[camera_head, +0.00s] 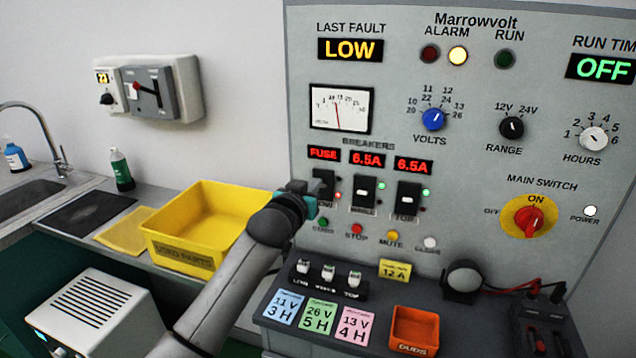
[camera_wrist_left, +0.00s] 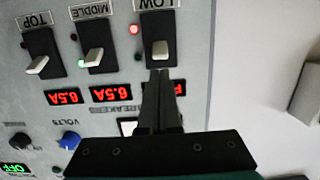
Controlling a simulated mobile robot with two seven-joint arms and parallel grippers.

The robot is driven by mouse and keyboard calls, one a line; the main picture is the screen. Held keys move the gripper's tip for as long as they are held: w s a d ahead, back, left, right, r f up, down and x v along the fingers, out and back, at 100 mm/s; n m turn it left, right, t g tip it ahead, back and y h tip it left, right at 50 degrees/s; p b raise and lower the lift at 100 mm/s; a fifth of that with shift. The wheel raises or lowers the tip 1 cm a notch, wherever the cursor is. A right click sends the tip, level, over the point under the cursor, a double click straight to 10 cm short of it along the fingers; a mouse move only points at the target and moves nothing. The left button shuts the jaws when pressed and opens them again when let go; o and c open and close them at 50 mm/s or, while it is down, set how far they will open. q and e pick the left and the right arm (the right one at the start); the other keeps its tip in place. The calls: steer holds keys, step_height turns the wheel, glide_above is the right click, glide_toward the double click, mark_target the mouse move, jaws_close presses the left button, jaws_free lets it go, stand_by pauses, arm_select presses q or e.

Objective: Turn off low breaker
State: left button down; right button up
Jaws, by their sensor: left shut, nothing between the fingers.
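The low breaker (camera_head: 323,180) is the leftmost of three black switches on the grey panel. My left gripper (camera_head: 308,202) is at its left edge and partly hides it in the head view. The left wrist view is upside down and shows the low breaker's pale lever (camera_wrist_left: 159,49) just beyond my shut, empty fingers (camera_wrist_left: 160,76). The fingertips look very close to the lever; I cannot tell whether they touch. A red lamp (camera_wrist_left: 135,29) glows beside it. The display above it reads FUSE (camera_head: 323,153). My right gripper is not in view.
The middle breaker (camera_head: 363,195) and top breaker (camera_head: 408,199) sit right of it, close together. Below are small push buttons (camera_head: 356,229) and a shelf with cards and an orange bin (camera_head: 414,330). A yellow tray (camera_head: 205,225) stands left of the panel.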

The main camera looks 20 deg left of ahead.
arm_select(q)
steer(key=shift+w+d+f, duration=0.1)
steer(key=shift+w+f, duration=0.05)
steer(key=shift+w, duration=0.65)
steer(key=shift+w+f, duration=0.1)
steer(key=shift+w, duration=0.7)
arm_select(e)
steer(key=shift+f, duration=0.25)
arm_select(q)
steer(key=shift+b, duration=0.3)
steer(key=shift+s+f+t+b, duration=0.15)
steer(key=shift+t+b, duration=0.15)
steer(key=shift+b, duration=0.25)
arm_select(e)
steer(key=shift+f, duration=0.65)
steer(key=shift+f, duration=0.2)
